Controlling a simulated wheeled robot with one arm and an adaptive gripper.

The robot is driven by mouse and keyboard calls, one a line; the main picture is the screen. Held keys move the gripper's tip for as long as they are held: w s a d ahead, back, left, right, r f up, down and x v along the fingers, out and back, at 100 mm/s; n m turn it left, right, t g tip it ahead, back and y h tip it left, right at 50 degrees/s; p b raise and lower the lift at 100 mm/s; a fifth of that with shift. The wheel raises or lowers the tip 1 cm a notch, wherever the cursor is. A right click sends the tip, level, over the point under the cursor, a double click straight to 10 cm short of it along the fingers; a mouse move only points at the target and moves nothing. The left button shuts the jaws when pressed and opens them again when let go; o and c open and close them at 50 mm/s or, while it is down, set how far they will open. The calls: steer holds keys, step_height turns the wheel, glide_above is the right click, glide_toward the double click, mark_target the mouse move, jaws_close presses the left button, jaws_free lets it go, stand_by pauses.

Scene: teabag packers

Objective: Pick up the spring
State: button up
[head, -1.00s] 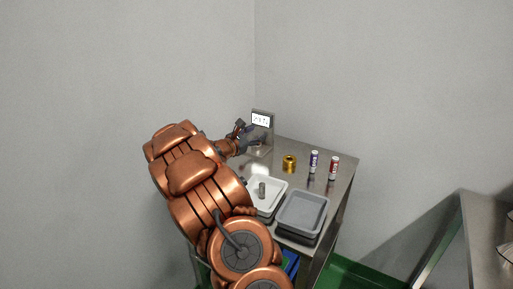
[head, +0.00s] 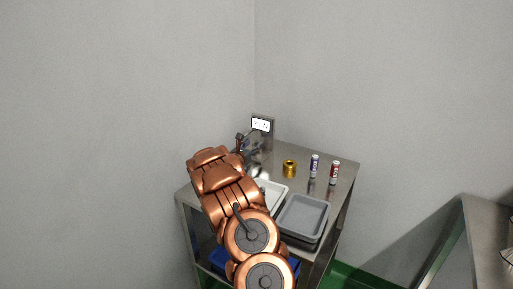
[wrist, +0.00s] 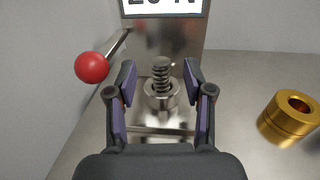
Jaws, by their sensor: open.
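The spring (wrist: 161,72) is a dark metal coil. In the wrist view it stands upright in a round metal holder (wrist: 160,97) on the device with the display (wrist: 165,7). My gripper (wrist: 159,80) is open, with its two purple-padded fingers on the left and right of the spring; gaps show on both sides. In the head view my gripper (head: 250,145) is by the display device (head: 262,126), and my arm hides the spring there.
A lever with a red ball (wrist: 92,67) is left of the fingers. A brass cylinder (wrist: 288,118) stands to the right, also in the head view (head: 289,169). Two cans, purple (head: 314,164) and red (head: 335,171), stand farther right. A white tray (head: 276,187) and a grey tray (head: 302,216) sit nearer.

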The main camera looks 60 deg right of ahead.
mark_target(255, 142)
steer(key=shift+w+d+p, duration=0.2)
steer(key=shift+d+p, duration=0.1)
steer(key=shift+d, duration=1.55)
steer(key=shift+c, duration=0.3)
jaws_close()
